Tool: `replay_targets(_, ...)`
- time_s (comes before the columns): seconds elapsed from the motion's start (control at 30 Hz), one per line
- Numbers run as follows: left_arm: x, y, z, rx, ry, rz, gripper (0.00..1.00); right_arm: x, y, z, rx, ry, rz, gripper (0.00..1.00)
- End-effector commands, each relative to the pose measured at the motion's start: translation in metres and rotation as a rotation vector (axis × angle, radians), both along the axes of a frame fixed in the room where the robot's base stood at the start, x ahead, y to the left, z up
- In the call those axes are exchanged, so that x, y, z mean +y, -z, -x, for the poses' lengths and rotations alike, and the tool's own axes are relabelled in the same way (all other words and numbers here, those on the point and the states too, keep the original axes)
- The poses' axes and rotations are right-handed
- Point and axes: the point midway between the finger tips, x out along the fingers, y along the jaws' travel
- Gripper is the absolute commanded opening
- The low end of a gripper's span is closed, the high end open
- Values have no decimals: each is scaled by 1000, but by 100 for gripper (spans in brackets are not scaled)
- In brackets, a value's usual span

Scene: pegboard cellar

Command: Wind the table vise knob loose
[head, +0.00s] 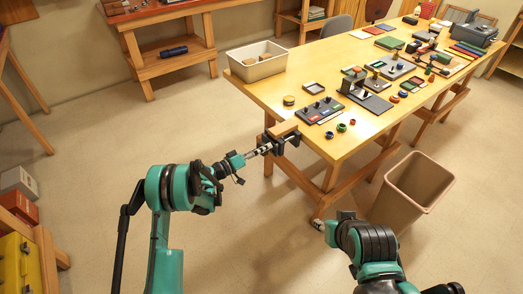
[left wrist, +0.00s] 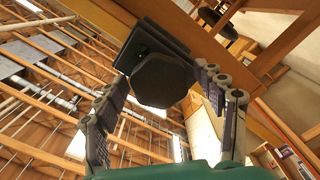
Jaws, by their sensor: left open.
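The table vise (head: 289,137) is dark with a tan wooden block on top, fixed at the near left corner of the wooden table. In the left wrist view, its dark body (left wrist: 150,45) is under the tabletop edge. Its knob (left wrist: 162,80) is a dark eight-sided disc facing the camera. My left gripper (head: 262,150) points at the vise from the left. In the left wrist view my left gripper (left wrist: 168,115) has its fingers spread on both sides of the knob, with gaps visible. My right gripper (head: 318,224) is low, near the table leg, and its fingers are mostly hidden.
A beige bin (head: 411,190) stands on the floor to the right of the table leg. A tan tub (head: 257,61) sits at the table's far left corner. A dark tray with knobs (head: 319,110) and several small coloured rings lie near the vise. The floor left of the table is clear.

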Motion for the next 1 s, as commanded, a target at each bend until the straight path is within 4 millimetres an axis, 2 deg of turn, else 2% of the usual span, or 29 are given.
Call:
replay_targets(0.07, 0, 0, 0, 0, 0, 0, 70, 0, 0, 0, 0, 0, 0, 40)
replay_targets(0.2, 0, 0, 0, 0, 0, 0, 33, 0, 0, 0, 0, 0, 0, 40)
replay_targets(0.27, 0, 0, 0, 0, 0, 0, 19, 0, 0, 0, 0, 0, 0, 40)
replay_targets(0.47, 0, 0, 0, 26, 0, 19, 19, 0, 0, 0, 0, 0, 0, 40)
replay_targets(0.7, 0, 0, 0, 168, 0, 122, 19, 0, 0, 0, 0, 0, 0, 40)
replay_targets(1.0, 0, 0, 0, 180, 0, 131, 19, 0, 0, 0, 0, 0, 0, 40)
